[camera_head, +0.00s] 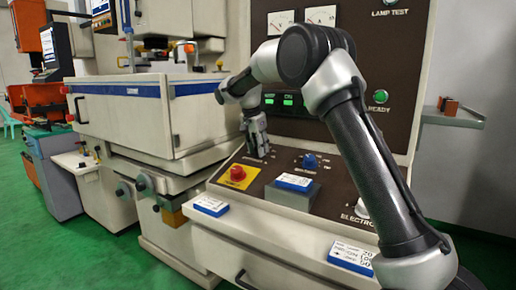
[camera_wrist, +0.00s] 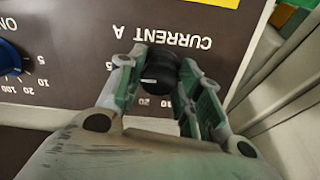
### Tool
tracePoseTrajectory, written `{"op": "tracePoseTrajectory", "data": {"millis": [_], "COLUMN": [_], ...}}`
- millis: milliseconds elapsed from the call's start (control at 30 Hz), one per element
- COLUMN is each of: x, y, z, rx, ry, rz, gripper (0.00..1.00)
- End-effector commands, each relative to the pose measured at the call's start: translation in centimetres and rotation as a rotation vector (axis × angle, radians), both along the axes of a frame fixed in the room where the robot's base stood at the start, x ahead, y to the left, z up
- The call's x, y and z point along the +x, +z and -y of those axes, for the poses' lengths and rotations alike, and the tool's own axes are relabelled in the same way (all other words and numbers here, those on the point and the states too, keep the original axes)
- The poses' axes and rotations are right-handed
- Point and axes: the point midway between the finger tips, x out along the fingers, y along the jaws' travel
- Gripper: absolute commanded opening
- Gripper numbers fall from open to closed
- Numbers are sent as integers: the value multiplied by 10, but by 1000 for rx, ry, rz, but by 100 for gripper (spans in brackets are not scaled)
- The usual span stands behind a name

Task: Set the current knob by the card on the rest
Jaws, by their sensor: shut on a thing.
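The current knob (camera_wrist: 157,73) is black with a pale pointer line, under the upside-down label "CURRENT A" in the wrist view. My gripper (camera_wrist: 158,80) has its fingers on both sides of the knob and is shut on it. In the head view my gripper (camera_head: 257,148) reaches down to the left part of the sloped panel and hides the knob. A white and blue card (camera_head: 294,182) lies on a grey block (camera_head: 285,197), which looks like the rest; its print is too small to read.
A blue knob (camera_head: 309,160) sits right of my gripper. A red button (camera_head: 238,172) on a yellow plate is in front of it. Other cards lie on the front ledge at left (camera_head: 210,205) and right (camera_head: 351,256). Green lamps (camera_head: 288,100) glow on the upright panel.

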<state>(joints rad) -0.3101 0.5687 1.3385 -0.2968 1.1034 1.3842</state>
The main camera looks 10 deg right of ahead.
Motion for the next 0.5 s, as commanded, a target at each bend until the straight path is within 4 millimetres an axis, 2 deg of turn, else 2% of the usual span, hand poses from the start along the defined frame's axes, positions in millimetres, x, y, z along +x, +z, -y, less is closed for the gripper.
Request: {"op": "tracePoseTrajectory", "data": {"millis": [33,133,167,500], "x": [0,0,0,0], "y": [1,0,0,3], "z": [0,0,0,-1], "rx": [1,1,1,0], "ry": [0,0,0,1], "rz": [2,1,1,1], "gripper": [37,55,57,57]}}
